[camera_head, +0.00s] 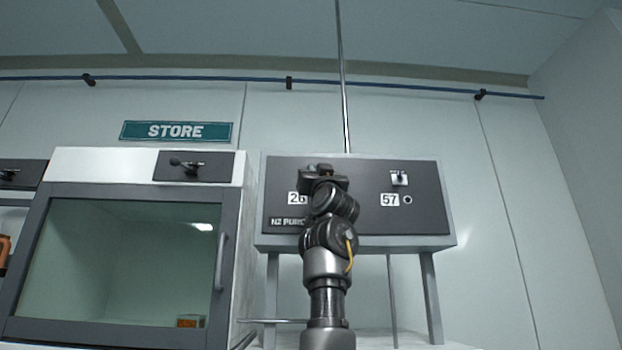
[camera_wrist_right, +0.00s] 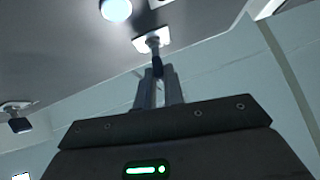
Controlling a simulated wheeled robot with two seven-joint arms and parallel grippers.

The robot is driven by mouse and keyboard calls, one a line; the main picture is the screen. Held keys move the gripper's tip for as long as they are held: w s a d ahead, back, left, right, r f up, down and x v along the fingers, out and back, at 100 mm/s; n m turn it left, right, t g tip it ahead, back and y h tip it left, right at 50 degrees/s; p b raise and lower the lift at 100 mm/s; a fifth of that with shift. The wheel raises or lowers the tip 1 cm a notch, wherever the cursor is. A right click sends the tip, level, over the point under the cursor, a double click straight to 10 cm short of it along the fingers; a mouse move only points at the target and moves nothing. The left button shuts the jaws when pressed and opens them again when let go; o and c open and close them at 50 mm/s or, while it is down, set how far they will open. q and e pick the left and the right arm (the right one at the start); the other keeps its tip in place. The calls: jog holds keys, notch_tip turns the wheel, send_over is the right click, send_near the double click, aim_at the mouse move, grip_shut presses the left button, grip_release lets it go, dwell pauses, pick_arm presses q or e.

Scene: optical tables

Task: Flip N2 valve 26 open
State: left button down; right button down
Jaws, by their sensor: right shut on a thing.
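The dark N2 purge panel (camera_head: 420,220) is mounted on a grey stand, with the label 26 (camera_head: 296,198) partly covered by my right arm. My right gripper (camera_head: 318,170) is up against the panel above that label and hides valve 26 in the head view. In the right wrist view, a valve lever (camera_wrist_right: 157,66) with a black tip stands out from a white plate (camera_wrist_right: 150,39). The two fingers of my right gripper (camera_wrist_right: 158,88) are shut on the lever's tip. My left gripper is not in view.
Valve 57 (camera_head: 399,178) and its label (camera_head: 390,200) are to the right on the same panel. The wall on the right is clear.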

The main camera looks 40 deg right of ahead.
jog(key=shift+s+d+n+t+y, duration=0.1)
jog(key=shift+d+n+t+y, duration=0.3)
jog(key=shift+y, duration=1)
jog(key=shift+s+d+n+t+y, duration=0.1)
jog(key=shift+n+t+y, duration=0.6)
jog(key=shift+y, duration=0.7)
jog(key=shift+s+d+n+t+y, duration=0.1)
jog(key=shift+d+n+t+y, duration=0.2)
jog(key=shift+n+y, duration=0.8)
jog(key=shift+y, duration=0.8)
jog(key=c, duration=1.5)
grip_release()
jog(key=shift+w, duration=0.1)
jog(key=b+v, duration=0.8)
jog(key=v, duration=0.2)
jog(key=shift+s+f+b, duration=0.3)
jog(key=shift+b, duration=0.05)
jog(key=shift+w, duration=0.1)
